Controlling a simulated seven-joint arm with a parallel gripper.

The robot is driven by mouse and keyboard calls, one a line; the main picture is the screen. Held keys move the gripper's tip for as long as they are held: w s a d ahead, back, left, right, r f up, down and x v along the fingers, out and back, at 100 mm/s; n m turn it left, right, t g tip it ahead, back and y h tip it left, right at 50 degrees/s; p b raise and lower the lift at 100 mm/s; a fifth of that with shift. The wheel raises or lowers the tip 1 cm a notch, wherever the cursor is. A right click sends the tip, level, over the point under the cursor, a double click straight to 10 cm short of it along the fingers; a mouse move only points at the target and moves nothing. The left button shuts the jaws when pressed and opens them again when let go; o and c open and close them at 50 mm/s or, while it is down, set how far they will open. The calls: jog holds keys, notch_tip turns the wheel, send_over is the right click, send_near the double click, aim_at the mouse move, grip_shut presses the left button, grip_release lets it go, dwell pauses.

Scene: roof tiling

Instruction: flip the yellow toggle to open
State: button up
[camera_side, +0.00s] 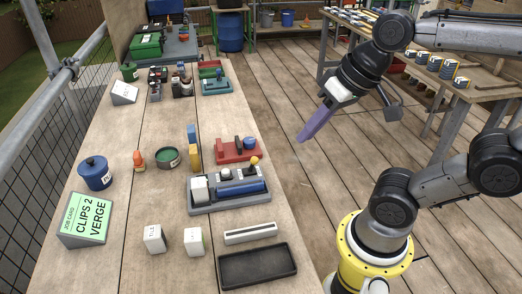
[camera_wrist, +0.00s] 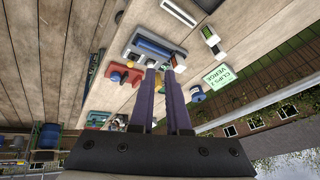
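A small yellow knob (camera_side: 255,160), likely the yellow toggle, stands at the back right of a grey fixture (camera_side: 232,205) on the bench. Which way it is set is too small to tell. The fixture also carries a blue cylinder (camera_side: 238,187) and a white block (camera_side: 199,189). In the wrist view the grey fixture (camera_wrist: 128,52) is just beyond the fingertips. My gripper (camera_side: 301,139) is up and to the right of the knob, apart from it. In the wrist view my gripper (camera_wrist: 162,70) has its two purple fingers apart, with nothing held between them.
A red fixture (camera_side: 225,155) with a blue knob stands just behind the grey one. Yellow and blue upright blocks (camera_side: 193,150) stand left of it. A black tray (camera_side: 257,267) and white blocks lie in front. A green job card (camera_side: 86,217) stands at left.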

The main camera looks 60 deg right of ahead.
jog(key=w+m, duration=0.1)
jog(key=w, duration=0.1)
jog(key=w+d+m+g, duration=0.1)
jog(key=w+m, duration=0.1)
jog(key=w, duration=0.1)
jog(key=w+d+r+m+y, duration=0.1)
jog(key=w+m, duration=0.1)
jog(key=w, duration=0.1)
jog(key=shift+w+d+g, duration=0.1)
jog(key=shift+w+g, duration=0.05)
jog(key=shift+g, duration=0.15)
grip_shut()
jog(key=w+d+f+m+g+y, duration=0.2)
jog(key=w+d+f+m, duration=0.7)
jog(key=d, duration=0.4)
jog(key=d+f, duration=0.5)
jog(key=shift+s+d+m+y, duration=0.2)
jog(key=shift+d+m+y, duration=0.1)
jog(key=shift+d, duration=0.05)
